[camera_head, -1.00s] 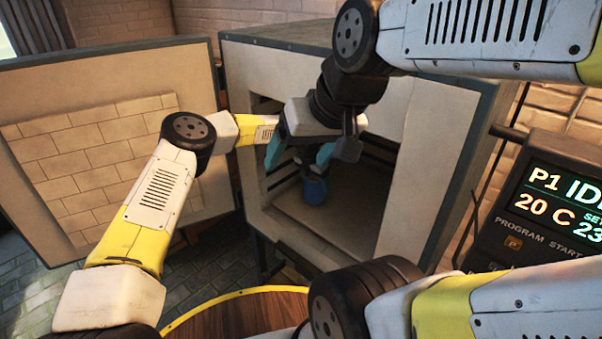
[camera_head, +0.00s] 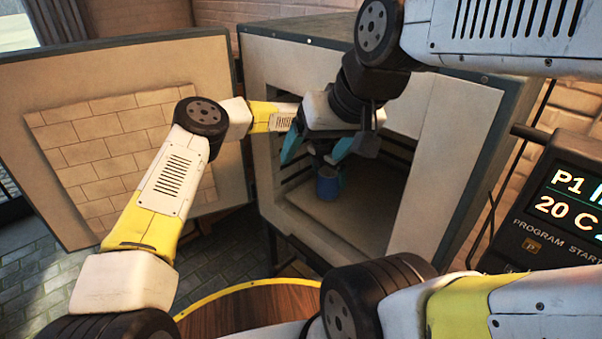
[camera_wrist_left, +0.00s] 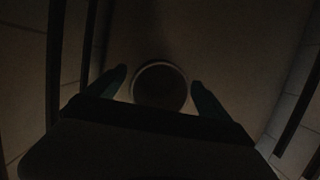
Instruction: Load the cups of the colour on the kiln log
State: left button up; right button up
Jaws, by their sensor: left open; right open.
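A blue cup (camera_head: 328,184) stands on the floor of the open kiln (camera_head: 376,235). In the left wrist view the cup (camera_wrist_left: 160,87) shows from above as a dark round rim between my left fingertips. My left gripper (camera_wrist_left: 158,80) is open, with one finger on each side of the cup; whether they touch it is too dark to tell. In the head view my left arm reaches into the kiln, and its gripper is mostly hidden behind my right gripper. My right gripper (camera_head: 314,157) is open and empty, its teal fingers pointing down before the kiln opening. The kiln log is not in view.
The kiln door (camera_head: 120,90) stands swung open at left. A controller (camera_head: 560,215) reading P1 and 20 C is at right. A round wooden table with a yellow rim (camera_head: 250,287) is at the bottom. The kiln floor right of the cup looks clear.

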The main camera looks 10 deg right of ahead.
pick_arm(q)
jog(key=s+a+r, duration=0.1)
jog(key=s+a, duration=0.5)
jog(key=a, duration=0.4)
jog(key=shift+s+a, duration=0.15)
jog(key=shift+a, duration=0.2)
jog(key=s+a+r+n+t+y, duration=0.15)
jog(key=s+a+r+n, duration=0.25)
jog(key=a+r+n, duration=0.65)
jog(key=s+a+r+n+t+y, duration=0.1)
jog(key=s+a+r+n+y, duration=0.15)
jog(key=a+r+n, duration=0.85)
jog(key=s+a+r+n+h, duration=0.1)
jog(key=s+a+r+n, duration=0.2)
jog(key=s+n, duration=0.3)
jog(key=s+a+r+n+t+h, duration=0.1)
jog(key=s+a+r+n, duration=0.2)
jog(key=s+n, duration=0.4)
jog(key=s+a+r+n+t+h, duration=0.1)
jog(key=s+a+r+n, duration=0.2)
jog(key=n, duration=0.9)
jog(key=shift+s+a+n, duration=0.35)
jog(key=shift+s+a, duration=0.9)
jog(key=shift+s, duration=0.6)
